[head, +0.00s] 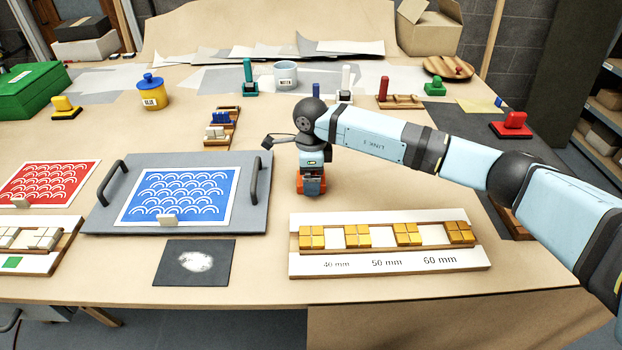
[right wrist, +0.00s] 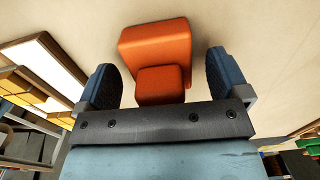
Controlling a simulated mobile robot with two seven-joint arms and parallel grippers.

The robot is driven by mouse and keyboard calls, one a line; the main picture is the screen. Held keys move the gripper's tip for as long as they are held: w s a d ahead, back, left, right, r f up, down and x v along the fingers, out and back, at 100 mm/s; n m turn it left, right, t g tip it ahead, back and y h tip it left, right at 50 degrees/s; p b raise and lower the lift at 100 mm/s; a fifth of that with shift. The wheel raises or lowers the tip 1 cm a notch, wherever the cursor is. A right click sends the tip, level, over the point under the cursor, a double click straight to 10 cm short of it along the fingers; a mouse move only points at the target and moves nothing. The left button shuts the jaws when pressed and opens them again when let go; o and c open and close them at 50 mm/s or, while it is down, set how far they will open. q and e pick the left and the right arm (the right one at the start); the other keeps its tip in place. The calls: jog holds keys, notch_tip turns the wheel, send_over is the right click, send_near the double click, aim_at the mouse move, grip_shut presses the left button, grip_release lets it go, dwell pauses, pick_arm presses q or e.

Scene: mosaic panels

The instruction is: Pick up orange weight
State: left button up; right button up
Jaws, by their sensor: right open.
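The orange weight (right wrist: 155,42) is a block with a smaller knob on it, seen large in the right wrist view. In the head view it shows as orange (head: 322,187) under my right gripper (head: 312,173), mostly hidden by it. In the right wrist view my right gripper (right wrist: 160,78) is open. Its two dark fingers stand on either side of the knob, with a gap visible on each side. My left gripper is not in view.
A tile rack (head: 390,267) marked 40, 50 and 60 mm lies in front. A grey board (head: 103,218) with handles and a blue wave panel lies to the left. A red weight (head: 513,123) and a green weight (head: 435,87) stand to the right. Bare table surrounds the orange weight.

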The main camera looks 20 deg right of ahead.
jog(key=shift+f, duration=0.55)
jog(key=c, duration=1.3)
jog(key=shift+r, duration=0.1)
jog(key=shift+c, duration=0.3)
jog(key=shift+r, duration=0.1)
